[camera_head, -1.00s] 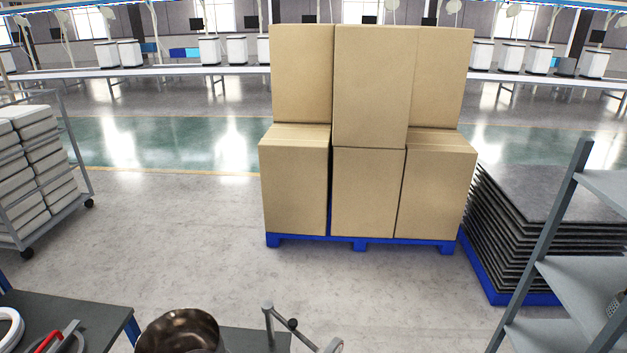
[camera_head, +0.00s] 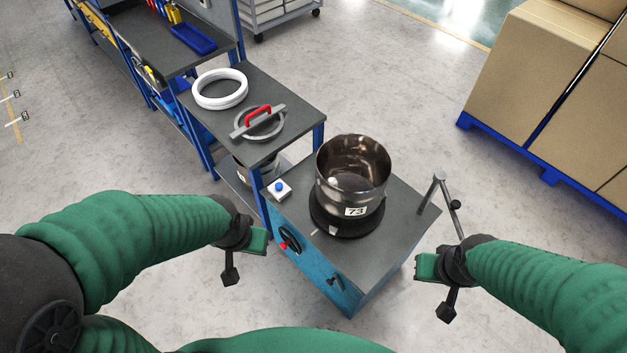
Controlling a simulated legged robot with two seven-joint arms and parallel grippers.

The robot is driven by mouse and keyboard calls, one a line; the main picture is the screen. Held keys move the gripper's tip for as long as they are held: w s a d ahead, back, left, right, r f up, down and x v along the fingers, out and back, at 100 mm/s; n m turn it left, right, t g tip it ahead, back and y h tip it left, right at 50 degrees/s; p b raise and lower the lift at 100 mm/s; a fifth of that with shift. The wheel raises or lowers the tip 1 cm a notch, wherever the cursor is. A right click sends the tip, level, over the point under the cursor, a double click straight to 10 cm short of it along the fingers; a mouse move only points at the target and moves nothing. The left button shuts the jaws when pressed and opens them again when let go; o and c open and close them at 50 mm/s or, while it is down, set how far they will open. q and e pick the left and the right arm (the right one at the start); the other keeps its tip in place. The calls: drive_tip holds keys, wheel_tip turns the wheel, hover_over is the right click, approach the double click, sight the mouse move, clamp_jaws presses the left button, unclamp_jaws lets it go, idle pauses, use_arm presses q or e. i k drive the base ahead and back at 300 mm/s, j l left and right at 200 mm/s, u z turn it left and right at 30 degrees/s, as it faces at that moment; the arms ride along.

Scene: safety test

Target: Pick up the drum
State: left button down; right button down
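My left gripper (camera_head: 246,258) is left of the cabinet, apart from the drum. My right gripper (camera_head: 436,288) is near the cabinet's right side, also apart from the drum. Both appear empty, but their finger opening is not clear.
A bench (camera_head: 290,100) behind left holds a white ring (camera_head: 220,89) and a round lid with a red handle (camera_head: 260,121). A bent metal post (camera_head: 440,190) rises at the cabinet's right edge. A white box with a blue button (camera_head: 279,189) sits left of the drum. Boxes stand on a blue pallet (camera_head: 500,145) at right.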

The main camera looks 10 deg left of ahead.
sight(353, 171)
drive_tip(key=i+j+z, duration=0.2)
drive_tip(key=i+j, duration=0.15)
drive_tip(key=j, duration=0.3)
drive_tip(key=i+j+z, duration=0.1)
drive_tip(key=j, duration=0.2)
drive_tip(key=i+j+z, duration=0.1)
drive_tip(key=j, duration=0.25)
drive_tip(key=i+j+z, duration=0.15)
drive_tip(key=j, duration=0.25)
drive_tip(key=i+j+z, duration=0.1)
drive_tip(key=j, duration=0.25)
drive_tip(key=i+j+z, duration=0.1)
drive_tip(key=j, duration=0.3)
drive_tip(key=i, duration=0.1)
